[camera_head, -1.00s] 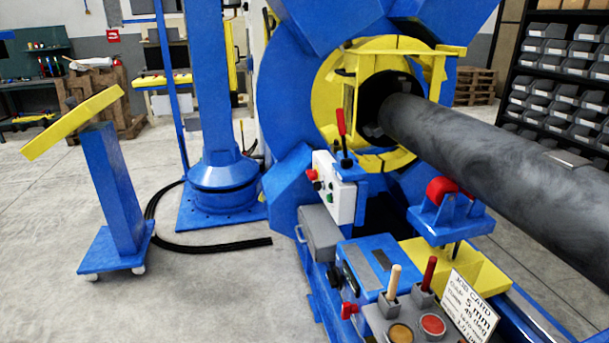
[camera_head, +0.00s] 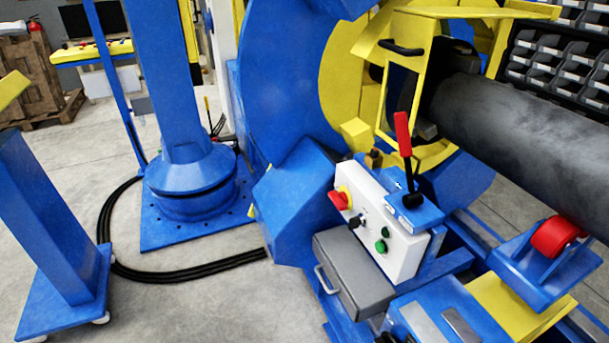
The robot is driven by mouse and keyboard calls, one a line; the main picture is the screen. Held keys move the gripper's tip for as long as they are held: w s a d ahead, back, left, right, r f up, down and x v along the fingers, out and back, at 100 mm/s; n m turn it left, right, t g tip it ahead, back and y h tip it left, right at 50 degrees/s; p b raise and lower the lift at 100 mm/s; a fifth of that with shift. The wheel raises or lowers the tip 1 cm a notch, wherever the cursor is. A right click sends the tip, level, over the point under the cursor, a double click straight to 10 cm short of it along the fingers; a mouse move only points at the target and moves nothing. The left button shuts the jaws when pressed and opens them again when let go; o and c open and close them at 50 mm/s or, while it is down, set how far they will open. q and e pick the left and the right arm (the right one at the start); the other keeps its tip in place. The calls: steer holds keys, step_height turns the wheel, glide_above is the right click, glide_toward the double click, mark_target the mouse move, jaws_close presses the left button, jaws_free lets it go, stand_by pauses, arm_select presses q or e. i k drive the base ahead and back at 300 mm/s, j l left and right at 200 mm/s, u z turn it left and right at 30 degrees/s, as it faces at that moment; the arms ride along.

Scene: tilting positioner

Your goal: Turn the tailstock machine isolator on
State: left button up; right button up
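A white control box (camera_head: 385,225) is mounted on the blue machine frame, right of centre. A lever with a red handle (camera_head: 403,135) stands upright on a blue block (camera_head: 412,208) at the box's top right. I cannot tell which of these is the tailstock isolator, and no label is readable. Neither of my grippers shows in the view.
A grey drawer box (camera_head: 352,273) with a handle sits below the control box. A dark pipe (camera_head: 520,125) runs right from the yellow chuck guard (camera_head: 408,75), above a red roller (camera_head: 555,237). A blue pedestal (camera_head: 45,235) and black cables (camera_head: 190,271) are at left; grey floor between is clear.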

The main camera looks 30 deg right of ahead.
mark_target(340, 200)
steer(key=i+z, duration=0.25)
steer(key=i, duration=0.15)
steer(key=i+j+z, duration=0.25)
steer(key=i, duration=0.2)
steer(key=i+j+z, duration=0.15)
steer(key=i+z, duration=0.15)
steer(key=i, duration=0.1)
